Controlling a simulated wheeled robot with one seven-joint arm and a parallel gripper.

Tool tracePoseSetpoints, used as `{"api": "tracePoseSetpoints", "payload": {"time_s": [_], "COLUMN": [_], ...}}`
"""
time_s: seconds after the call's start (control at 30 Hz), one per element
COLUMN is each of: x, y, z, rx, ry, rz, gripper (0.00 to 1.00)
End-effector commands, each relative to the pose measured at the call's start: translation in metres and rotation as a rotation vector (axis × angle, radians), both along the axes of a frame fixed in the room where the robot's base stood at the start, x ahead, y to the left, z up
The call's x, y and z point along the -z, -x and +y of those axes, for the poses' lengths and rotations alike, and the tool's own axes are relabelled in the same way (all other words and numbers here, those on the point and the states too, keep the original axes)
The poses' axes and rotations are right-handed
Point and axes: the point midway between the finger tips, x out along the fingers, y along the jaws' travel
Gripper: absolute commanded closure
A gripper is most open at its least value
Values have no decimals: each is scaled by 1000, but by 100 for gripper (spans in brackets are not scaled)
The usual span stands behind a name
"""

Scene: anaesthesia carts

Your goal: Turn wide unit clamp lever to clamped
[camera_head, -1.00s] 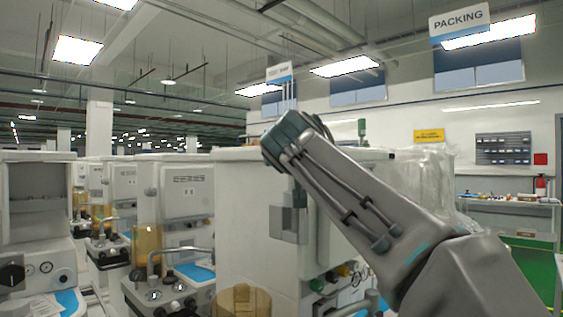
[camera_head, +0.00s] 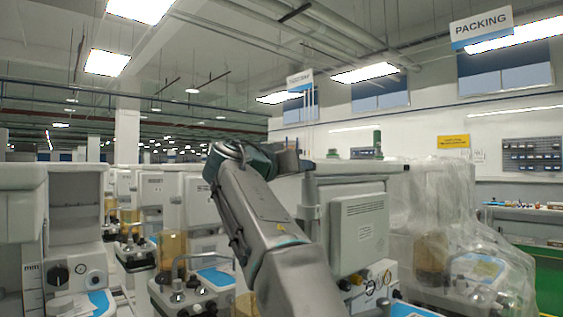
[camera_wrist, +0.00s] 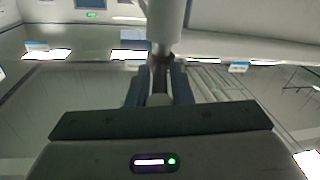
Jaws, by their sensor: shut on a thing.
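In the wrist view my gripper (camera_wrist: 160,88) has its two blue-grey fingers closed on a narrow dark lever (camera_wrist: 160,72). The lever's upper end meets a pale round post (camera_wrist: 165,22). In the head view my gripper (camera_head: 288,158) is at the upper left edge of a white unit (camera_head: 358,232) with a vented side panel. The lever is too small and too covered by my wrist to make out in the head view. Whether it stands at its clamped position cannot be told.
A plastic-wrapped machine (camera_head: 435,225) stands close on the right. Several anaesthesia carts stand in rows on the left, one with an amber canister (camera_head: 171,250). A bench (camera_head: 530,208) is at the far right. Free air lies above the units.

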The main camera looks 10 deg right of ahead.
Motion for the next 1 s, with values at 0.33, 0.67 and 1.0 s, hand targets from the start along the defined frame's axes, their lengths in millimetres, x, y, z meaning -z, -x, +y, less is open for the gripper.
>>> {"api": "tracePoseSetpoints", "payload": {"time_s": [0.33,0.67,1.0], "x": [3,2,2], "y": [-1,-1,9], "z": [-4,-2,10], "rx": [23,19,15], "ry": [-1,0,0], "rz": [5,3,2], "gripper": [100,66,66]}}
